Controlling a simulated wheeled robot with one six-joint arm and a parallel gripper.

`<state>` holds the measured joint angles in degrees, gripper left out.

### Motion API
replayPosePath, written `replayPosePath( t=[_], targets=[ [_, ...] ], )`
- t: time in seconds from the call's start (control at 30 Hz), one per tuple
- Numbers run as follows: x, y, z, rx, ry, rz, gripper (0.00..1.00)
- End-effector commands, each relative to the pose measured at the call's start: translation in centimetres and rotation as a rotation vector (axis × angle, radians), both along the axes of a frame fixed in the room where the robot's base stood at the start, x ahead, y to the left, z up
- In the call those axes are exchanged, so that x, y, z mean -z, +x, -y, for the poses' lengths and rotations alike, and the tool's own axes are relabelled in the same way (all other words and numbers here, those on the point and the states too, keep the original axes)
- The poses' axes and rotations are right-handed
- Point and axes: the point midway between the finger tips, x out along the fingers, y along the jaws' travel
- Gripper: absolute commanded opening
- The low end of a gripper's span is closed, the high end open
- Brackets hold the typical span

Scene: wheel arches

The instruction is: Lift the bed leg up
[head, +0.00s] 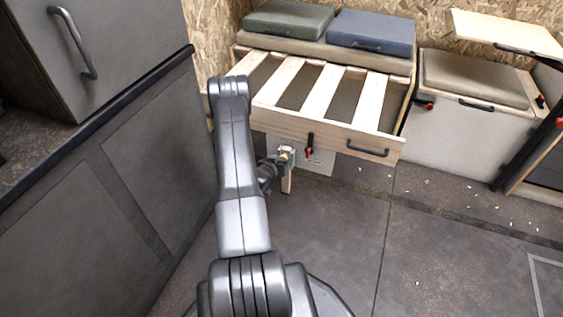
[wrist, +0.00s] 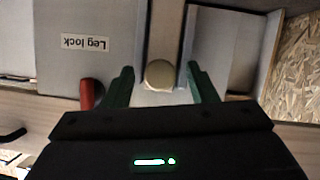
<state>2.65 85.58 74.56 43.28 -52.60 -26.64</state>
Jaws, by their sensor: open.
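The bed leg (head: 287,184) is a short pale wooden post hanging below the front board of the pulled-out slatted bed frame (head: 270,122). My gripper (head: 284,154) is at the leg's upper part, under the front board, and partly hides it. In the wrist view my gripper (wrist: 162,84) is open, with a green finger on each side of a round beige end (wrist: 160,73) that appears to belong to the leg. I cannot tell whether the fingers touch it. A red-handled lock (head: 309,147) sits on the front board; its red handle (wrist: 90,92) is beside the fingers, near a "Leg lock" label (wrist: 87,43).
A black drawer handle (head: 367,151) is on the front board's right. Green (head: 289,19) and blue (head: 371,32) cushions lie behind the slats. A grey cabinet (head: 110,180) stands close on the left. The floor (head: 440,250) at right is open, with small pale scraps.

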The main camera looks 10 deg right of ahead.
Motion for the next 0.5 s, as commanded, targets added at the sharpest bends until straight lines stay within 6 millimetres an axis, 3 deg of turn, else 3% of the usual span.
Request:
replayPosePath(
  t=[0.2, 0.43, 0.5],
  targets=[
    [0.0, -0.01, 0.01, 0.0, 0.001, -0.001, 0.5],
    [0.0, -0.02, 0.0, 0.0, 0.001, -0.001, 0.05],
    [0.01, -0.03, 0.0, 0.0, 0.001, -0.001, 0.0]
  ],
)
